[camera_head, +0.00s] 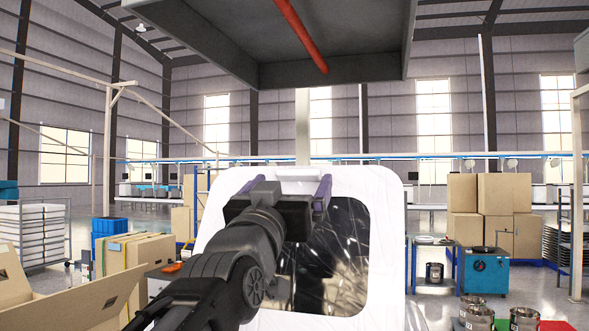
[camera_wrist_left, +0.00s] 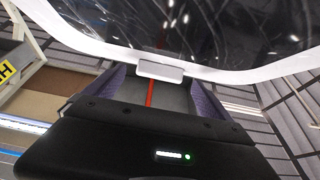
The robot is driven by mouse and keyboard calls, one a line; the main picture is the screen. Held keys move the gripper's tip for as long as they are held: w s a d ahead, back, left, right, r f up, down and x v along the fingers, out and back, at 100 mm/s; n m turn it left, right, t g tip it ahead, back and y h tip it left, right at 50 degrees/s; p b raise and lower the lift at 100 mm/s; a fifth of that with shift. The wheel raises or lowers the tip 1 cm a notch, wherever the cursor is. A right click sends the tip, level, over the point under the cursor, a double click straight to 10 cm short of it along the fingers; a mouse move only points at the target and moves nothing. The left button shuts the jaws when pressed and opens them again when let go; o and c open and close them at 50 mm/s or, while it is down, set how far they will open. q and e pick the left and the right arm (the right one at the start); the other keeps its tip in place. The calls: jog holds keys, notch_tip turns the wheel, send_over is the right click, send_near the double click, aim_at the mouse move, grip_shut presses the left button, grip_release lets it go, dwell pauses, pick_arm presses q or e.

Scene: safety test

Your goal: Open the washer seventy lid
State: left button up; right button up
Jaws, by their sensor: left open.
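The washer lid (camera_head: 214,225) is a white rounded frame around a dark glossy window (camera_head: 338,250), facing me in the head view. A small pale tab-like handle (camera_head: 300,173) is at its top edge. The left wrist view shows the lid's white edge (camera_wrist_left: 240,75), its dark window (camera_wrist_left: 180,25) and the handle (camera_wrist_left: 160,69). My left gripper (camera_head: 286,183) is open in front of the lid's upper part. In the left wrist view, its purple fingers (camera_wrist_left: 160,85) are spread on either side of the handle. Contact cannot be told. My arm hides part of the window.
A dark overhead panel (camera_head: 340,74) with a red bar (camera_head: 302,35) hangs above the lid. Cardboard boxes (camera_head: 490,205) stand behind at right. An open carton (camera_head: 75,295) and wooden crate (camera_head: 135,255) are at left. Metal cans (camera_head: 478,312) stand on the floor at right.

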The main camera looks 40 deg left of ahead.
pick_arm(q)
jog(key=shift+p+x, duration=0.4)
jog(key=shift+x, duration=0.9)
pick_arm(e)
jog(key=shift+s+r, duration=0.1)
jog(key=shift+r, duration=0.55)
